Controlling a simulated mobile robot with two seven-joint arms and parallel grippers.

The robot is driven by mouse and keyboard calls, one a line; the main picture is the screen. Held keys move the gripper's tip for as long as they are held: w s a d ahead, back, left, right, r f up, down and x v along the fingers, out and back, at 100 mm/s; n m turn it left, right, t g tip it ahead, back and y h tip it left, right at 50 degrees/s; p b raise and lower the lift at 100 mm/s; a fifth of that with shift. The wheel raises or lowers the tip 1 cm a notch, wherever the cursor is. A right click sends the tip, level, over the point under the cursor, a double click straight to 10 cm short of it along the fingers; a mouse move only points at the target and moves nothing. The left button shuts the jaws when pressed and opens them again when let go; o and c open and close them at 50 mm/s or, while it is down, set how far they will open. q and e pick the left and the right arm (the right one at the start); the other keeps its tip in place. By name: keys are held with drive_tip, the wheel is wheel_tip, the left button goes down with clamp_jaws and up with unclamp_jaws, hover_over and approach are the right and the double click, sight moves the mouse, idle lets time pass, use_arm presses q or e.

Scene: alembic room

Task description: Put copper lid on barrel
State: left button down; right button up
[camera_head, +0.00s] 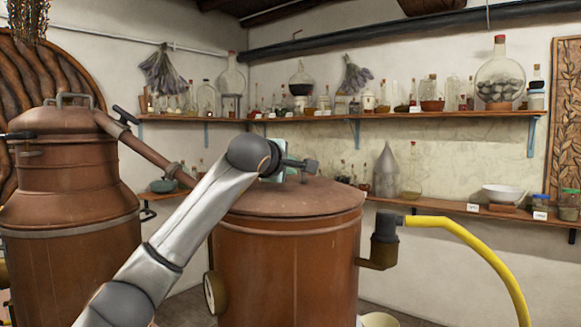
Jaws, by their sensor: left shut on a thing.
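The copper lid (325,197) is a reddish-brown, shallow cone over the top of the copper barrel (300,265) in the middle of the view. Its edge lines up with the barrel's rim and I see no clear gap between them. My left arm reaches in from the lower left. My left gripper (305,166) is at the top centre of the lid, shut on the lid. The grip itself is small and partly hidden behind my wrist, and my arm covers the lid's left side. My right gripper is not in view.
A copper still (65,190) stands at the left, with a pipe (145,152) slanting toward the barrel. A yellow hose (465,235) curves down right of the barrel's spout (383,240). Wall shelves (400,115) behind hold glass bottles and jars.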

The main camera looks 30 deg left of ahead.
use_arm(q)
drive_tip(key=shift+f, duration=0.1)
idle(0.6)
drive_tip(key=c, duration=0.8)
unclamp_jaws()
drive_tip(key=shift+f, duration=0.25)
drive_tip(key=shift+s+d+b, duration=0.1)
drive_tip(key=shift+s+b, duration=0.15)
drive_tip(key=shift+b, duration=0.05)
wheel_tip(320, 180, up, 3)
drive_tip(key=b, duration=0.3)
hover_over(269, 189)
drive_tip(key=shift+s+d, duration=0.2)
